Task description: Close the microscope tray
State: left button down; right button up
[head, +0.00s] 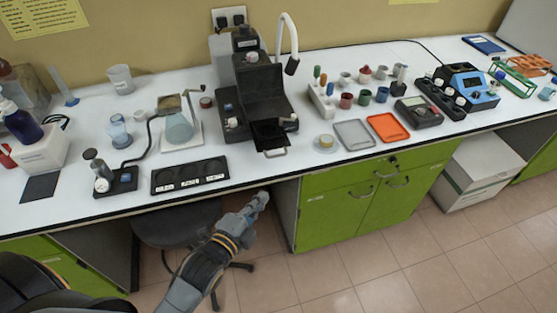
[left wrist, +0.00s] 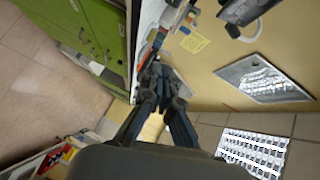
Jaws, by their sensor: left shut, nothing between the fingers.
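The black microscope (head: 250,95) stands on the white bench against the wall. Its tray (head: 268,133) is pulled out at the front, with a light handle (head: 275,153) near the bench's front edge. My left gripper (head: 263,197) is shut and empty. In the head view it shows in front of the bench, below the handle and apart from it. Its closed fingers also show in the left wrist view (left wrist: 158,78), where I cannot make out the tray. My right gripper is not in view.
A black plate (head: 189,176) lies left of the tray. A small round dish (head: 325,142), a grey tray (head: 353,133) and an orange tray (head: 388,127) lie right. Below are green cabinets (head: 335,210) and a dark stool (head: 178,222).

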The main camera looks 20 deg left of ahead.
pick_arm(q)
jog(key=r, duration=0.2)
jog(key=p, duration=0.2)
send_near(283, 155)
jog(key=w+d, duration=0.1)
jog(key=d, duration=0.2)
jog(key=w, duration=0.1)
jog(key=w+a+p, duration=0.1)
jog(key=w+a+f, duration=0.1)
jog(key=w, duration=0.1)
jog(key=shift+f, duration=0.1)
jog(key=shift+w+a+f, duration=0.1)
jog(key=shift+w+a, duration=0.05)
jog(key=shift+a, duration=0.05)
